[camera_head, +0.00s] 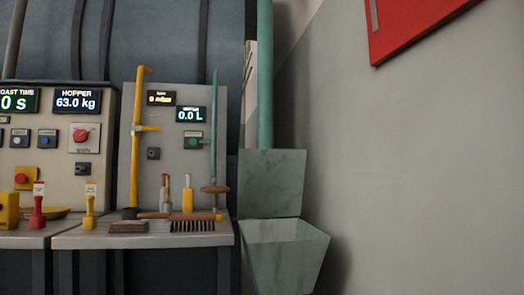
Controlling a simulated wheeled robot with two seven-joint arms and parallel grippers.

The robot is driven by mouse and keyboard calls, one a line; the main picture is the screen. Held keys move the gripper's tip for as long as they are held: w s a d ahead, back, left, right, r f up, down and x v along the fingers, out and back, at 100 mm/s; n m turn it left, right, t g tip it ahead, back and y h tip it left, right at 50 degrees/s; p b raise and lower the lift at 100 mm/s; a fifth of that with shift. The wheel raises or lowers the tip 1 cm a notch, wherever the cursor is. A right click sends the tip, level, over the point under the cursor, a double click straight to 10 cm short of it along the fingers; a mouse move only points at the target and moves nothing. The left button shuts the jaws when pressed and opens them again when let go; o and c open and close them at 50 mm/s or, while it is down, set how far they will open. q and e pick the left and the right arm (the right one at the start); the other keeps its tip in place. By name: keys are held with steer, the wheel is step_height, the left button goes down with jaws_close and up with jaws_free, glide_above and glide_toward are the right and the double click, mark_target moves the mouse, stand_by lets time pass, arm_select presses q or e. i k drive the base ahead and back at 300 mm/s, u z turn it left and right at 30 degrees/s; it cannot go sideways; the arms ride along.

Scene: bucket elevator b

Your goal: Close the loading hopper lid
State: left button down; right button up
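The loading hopper (288,262) is a grey-green, tapered bin at the lower middle of the head view, right of the bench. Its lid (271,183) is a flat, square, grey-green panel standing upright at the back edge of the hopper mouth. The lid is open and the pale inside of the hopper shows. The bottom of the hopper is cut off by the picture edge. Neither of my grippers is in view.
A green vertical pipe (265,75) rises behind the lid. A bench (150,236) with brushes, bottles and levers stands close on the left, below a control panel (170,110). A plain grey wall (430,180) fills the right, with a red sign (410,25) above.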

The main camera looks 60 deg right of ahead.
mark_target(271, 181)
steer(key=z, duration=1.75)
